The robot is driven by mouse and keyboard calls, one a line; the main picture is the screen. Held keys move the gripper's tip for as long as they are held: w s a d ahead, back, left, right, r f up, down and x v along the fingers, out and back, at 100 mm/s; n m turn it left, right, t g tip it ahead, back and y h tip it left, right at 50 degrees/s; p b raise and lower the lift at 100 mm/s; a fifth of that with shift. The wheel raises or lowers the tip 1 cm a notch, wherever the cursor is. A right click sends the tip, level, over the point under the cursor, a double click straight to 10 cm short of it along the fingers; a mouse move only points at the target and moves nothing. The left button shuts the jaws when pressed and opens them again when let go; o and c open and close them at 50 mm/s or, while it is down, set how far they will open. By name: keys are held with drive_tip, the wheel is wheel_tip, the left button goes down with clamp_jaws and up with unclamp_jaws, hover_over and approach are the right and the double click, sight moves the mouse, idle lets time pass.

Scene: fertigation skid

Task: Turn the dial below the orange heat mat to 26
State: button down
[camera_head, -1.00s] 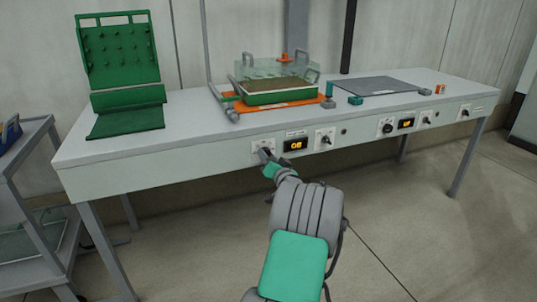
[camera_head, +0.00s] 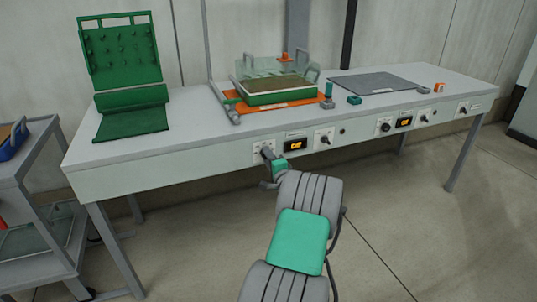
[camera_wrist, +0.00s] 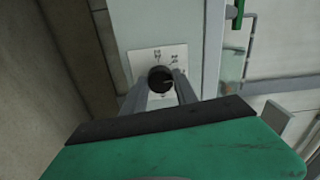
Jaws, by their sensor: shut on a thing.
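The orange heat mat (camera_head: 232,101) lies on the bench top under a green tray (camera_head: 280,97) with a clear cover. Below it on the bench's front panel is a dial, mostly hidden by my gripper (camera_head: 268,154) in the head view. In the wrist view the dial (camera_wrist: 160,80) is a round black knob on a white scale plate (camera_wrist: 143,58) with small marks. My gripper (camera_wrist: 160,88) has its two fingers shut on the knob, one on each side. An orange-lit display (camera_head: 296,145) sits just right of the dial; its digits are too small to read surely.
A switch (camera_head: 325,138) is right of the display. Farther right are a second dial (camera_head: 386,127), a lit display (camera_head: 405,122) and more switches. A grey mat (camera_head: 375,84) and a green rack (camera_head: 122,55) are on the bench. A cart (camera_head: 40,215) stands at left. Floor before the bench is clear.

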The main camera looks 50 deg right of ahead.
drive_tip(key=shift+s+d+m, duration=0.1)
drive_tip(key=shift+s+m, duration=0.05)
drive_tip(key=shift+m, duration=0.45)
drive_tip(key=shift+f, duration=0.15)
drive_tip(key=c, duration=1.2)
unclamp_jaws()
drive_tip(key=shift+s, duration=0.1)
drive_tip(key=shift+o, duration=1.2)
drive_tip(key=shift+p, duration=0.3)
drive_tip(key=shift+w, duration=0.2)
drive_tip(key=p+v, duration=0.1)
drive_tip(key=v, duration=0.7)
